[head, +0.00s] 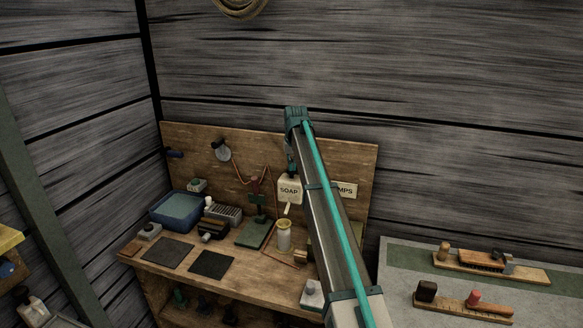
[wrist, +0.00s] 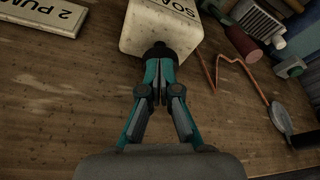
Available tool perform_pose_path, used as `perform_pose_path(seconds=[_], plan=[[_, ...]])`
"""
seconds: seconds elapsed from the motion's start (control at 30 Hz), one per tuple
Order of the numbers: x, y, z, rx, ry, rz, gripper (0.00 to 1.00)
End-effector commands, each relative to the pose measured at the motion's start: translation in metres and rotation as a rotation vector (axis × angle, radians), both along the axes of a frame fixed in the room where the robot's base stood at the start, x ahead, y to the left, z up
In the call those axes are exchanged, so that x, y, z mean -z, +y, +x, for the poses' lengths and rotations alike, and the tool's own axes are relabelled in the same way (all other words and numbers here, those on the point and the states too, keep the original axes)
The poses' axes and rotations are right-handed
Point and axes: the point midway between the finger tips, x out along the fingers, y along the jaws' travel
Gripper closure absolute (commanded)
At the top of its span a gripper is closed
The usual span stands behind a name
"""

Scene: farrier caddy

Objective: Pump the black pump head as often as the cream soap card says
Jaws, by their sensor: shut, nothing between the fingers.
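A blue basin (head: 176,211), a green stand (head: 256,232), a pale jar (head: 284,235) and dark mats (head: 211,264) share the bench. My arm hides part of its right side. A grey table with brushes (head: 490,262) stands to the right.

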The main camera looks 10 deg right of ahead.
Motion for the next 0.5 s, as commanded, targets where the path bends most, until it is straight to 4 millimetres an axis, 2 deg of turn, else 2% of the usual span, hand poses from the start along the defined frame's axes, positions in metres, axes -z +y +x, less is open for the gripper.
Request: perform_pose_path(seconds=[0.13, 0.5], plan=[[0.0052, 0.0, -0.0004, 0.0, 0.001, 0.0, 1.0], [-0.0028, 0.0, 0.0, 0.0, 0.001, 0.0, 1.0]])
